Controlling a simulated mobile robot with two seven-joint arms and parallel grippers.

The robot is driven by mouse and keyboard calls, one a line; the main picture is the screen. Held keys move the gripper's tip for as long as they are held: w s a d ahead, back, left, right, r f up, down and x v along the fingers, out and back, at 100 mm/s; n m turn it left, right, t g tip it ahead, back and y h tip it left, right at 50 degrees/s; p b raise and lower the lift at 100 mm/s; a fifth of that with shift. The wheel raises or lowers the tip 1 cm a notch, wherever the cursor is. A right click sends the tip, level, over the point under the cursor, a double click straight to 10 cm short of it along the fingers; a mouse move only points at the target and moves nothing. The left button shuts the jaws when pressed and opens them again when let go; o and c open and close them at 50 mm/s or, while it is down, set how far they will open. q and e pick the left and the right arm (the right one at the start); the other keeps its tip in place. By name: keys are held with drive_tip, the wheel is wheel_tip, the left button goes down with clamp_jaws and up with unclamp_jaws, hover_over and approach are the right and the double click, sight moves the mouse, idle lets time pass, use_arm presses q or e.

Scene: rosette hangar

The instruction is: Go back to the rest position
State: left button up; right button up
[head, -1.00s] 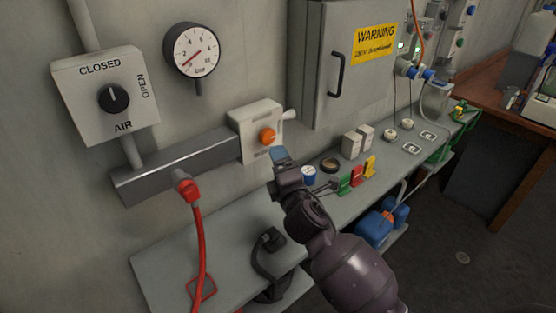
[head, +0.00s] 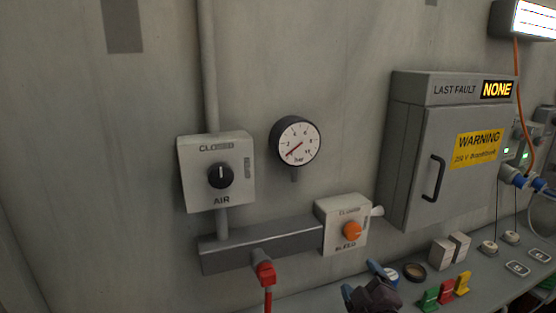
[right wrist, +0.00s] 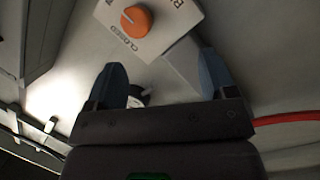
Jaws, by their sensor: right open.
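My right gripper (head: 376,278) shows at the bottom edge of the head view, in front of the bench and below the bleed box (head: 343,225). In the right wrist view its two blue fingers (right wrist: 165,85) stand apart with nothing between them. The bleed box's orange knob (head: 352,231) is beyond the fingertips, apart from them, and also shows in the right wrist view (right wrist: 136,20). My left gripper is in neither view.
The air valve box (head: 216,172), a pressure gauge (head: 295,143) and a grey cabinet (head: 446,150) are on the wall. A red hose connector (head: 264,273) hangs below the manifold (head: 280,245). Green, red and yellow items (head: 445,291) stand on the bench (head: 500,290).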

drive_tip(key=s+d+f+m+g+h+b, duration=0.1)
drive_tip(key=s+d+f+m+g, duration=0.2)
drive_tip(key=s+f, duration=0.9)
drive_tip(key=s+d+f+m+g, duration=0.3)
drive_tip(key=s+d+f+m, duration=0.3)
drive_tip(key=s+f, duration=0.6)
drive_tip(key=shift+s+m+h+b, duration=0.4)
drive_tip(key=shift+s+m, duration=0.25)
drive_tip(key=shift+m, duration=0.25)
